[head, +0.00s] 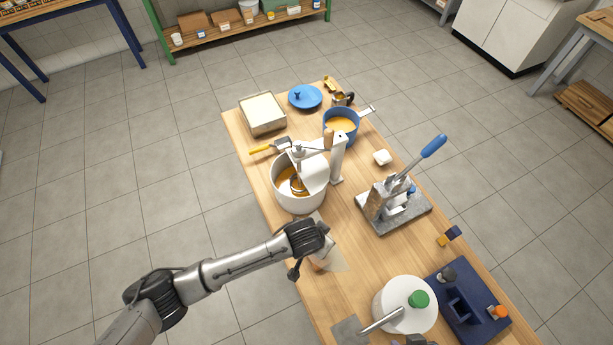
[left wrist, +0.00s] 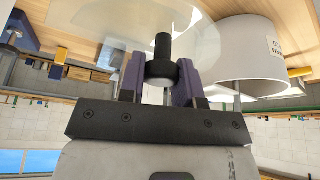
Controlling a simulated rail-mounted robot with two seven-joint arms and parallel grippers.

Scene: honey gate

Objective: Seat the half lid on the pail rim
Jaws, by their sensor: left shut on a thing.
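A white pail (head: 300,204) with amber honey inside stands near the table's left edge, under a white stirring machine (head: 317,173). A labelled white pail wall (left wrist: 245,50) shows at the upper right of the left wrist view. My left gripper (head: 318,245) is just in front of the pail, nearer the camera. In the left wrist view its purple-padded fingers (left wrist: 160,85) are shut on the black knob of a clear half lid (left wrist: 125,28). The lid also shows faintly beside the gripper in the head view (head: 338,262). It is apart from the rim.
A lever press (head: 393,205) stands right of the stirring machine. A white round container (head: 405,292) with a green knob and a dark blue stand (head: 470,300) are at the near end. A blue pot (head: 341,122), blue lid (head: 305,97) and tray (head: 262,113) are at the back.

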